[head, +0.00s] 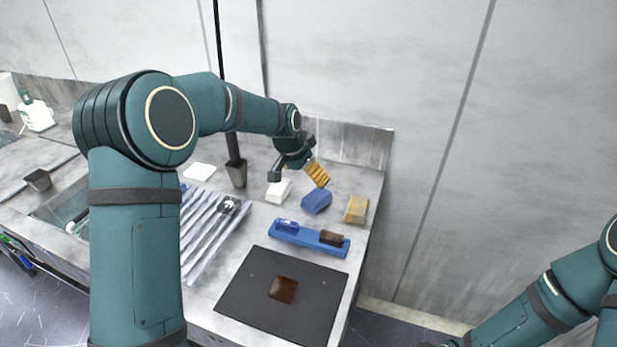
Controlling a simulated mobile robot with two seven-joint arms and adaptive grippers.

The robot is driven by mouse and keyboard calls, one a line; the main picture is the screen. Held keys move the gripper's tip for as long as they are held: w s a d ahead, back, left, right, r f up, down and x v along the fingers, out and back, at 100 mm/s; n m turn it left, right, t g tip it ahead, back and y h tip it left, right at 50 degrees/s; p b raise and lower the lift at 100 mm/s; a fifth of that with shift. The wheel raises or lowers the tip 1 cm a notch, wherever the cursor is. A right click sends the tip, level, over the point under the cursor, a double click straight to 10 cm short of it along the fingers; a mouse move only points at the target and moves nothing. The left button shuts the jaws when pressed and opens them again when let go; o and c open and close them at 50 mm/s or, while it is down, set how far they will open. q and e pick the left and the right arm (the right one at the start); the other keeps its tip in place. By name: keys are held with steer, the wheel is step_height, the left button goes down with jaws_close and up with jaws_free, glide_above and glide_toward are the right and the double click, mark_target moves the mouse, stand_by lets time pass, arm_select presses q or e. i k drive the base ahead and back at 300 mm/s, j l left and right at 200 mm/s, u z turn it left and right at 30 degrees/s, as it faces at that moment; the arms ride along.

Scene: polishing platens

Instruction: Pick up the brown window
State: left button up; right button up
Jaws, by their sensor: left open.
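A flat, glossy brown square (283,289), which looks like the brown window, lies on the dark grey mat (240,300) at the front of the bench. A second brown piece (331,238) sits at the right end of a blue tray (310,243), beside a blue translucent piece (287,226). I cannot tell for sure which is the window. My left gripper (292,174) is open above the back of the bench, well behind both. My right arm comes in at the lower right; its gripper is at most a dark bit at the bottom edge.
An orange ridged piece (317,174) shows right by my left gripper; contact is unclear. A blue block (316,201), a yellow sponge-like block (356,209) and a white block (278,191) stand behind the tray. A ribbed rack (205,235) lies left. The bench's right edge is close.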

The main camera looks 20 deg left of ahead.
mark_target(283, 288)
steer(key=k, duration=1.5)
